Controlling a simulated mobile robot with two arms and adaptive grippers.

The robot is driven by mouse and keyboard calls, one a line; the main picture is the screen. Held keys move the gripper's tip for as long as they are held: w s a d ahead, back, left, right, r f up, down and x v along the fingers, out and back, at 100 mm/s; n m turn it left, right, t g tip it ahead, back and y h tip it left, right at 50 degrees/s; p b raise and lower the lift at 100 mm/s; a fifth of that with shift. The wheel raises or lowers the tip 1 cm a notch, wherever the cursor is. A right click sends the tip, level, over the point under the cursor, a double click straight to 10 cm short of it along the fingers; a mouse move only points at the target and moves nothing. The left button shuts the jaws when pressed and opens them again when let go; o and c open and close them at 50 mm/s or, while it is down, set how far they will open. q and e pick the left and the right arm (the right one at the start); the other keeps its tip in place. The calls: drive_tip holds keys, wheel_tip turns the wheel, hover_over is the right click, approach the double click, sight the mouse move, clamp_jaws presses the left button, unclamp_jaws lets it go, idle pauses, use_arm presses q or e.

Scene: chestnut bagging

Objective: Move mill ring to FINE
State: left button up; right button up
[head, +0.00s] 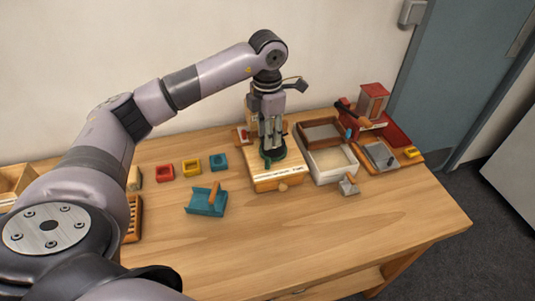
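The mill looks like a light wooden box (279,182) with a knob on its front, standing near the middle of the table. On its top is a dark round opening with a dark green ring (273,161) around it, which I take for the mill ring. My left gripper (271,147) points straight down over this ring, its fingertips at or just above it. The fingers hide part of the ring, and I cannot tell whether they touch or grip it. No FINE mark is legible at this size. My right gripper is out of view.
Left of the mill lie a teal scoop-like tray (206,207) and small red (165,173), yellow (191,163) and teal (219,161) boxes. Right of it are a white tray (329,179), a brown tray (304,142) and a red device (373,100). The front right tabletop is clear.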

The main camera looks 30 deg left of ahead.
sight(268, 161)
use_arm(q)
wheel_tip(268, 161, down, 10)
drive_tip(key=shift+r+p, duration=0.25)
drive_tip(key=shift+p, duration=0.85)
drive_tip(key=shift+c, duration=0.3)
clamp_jaws()
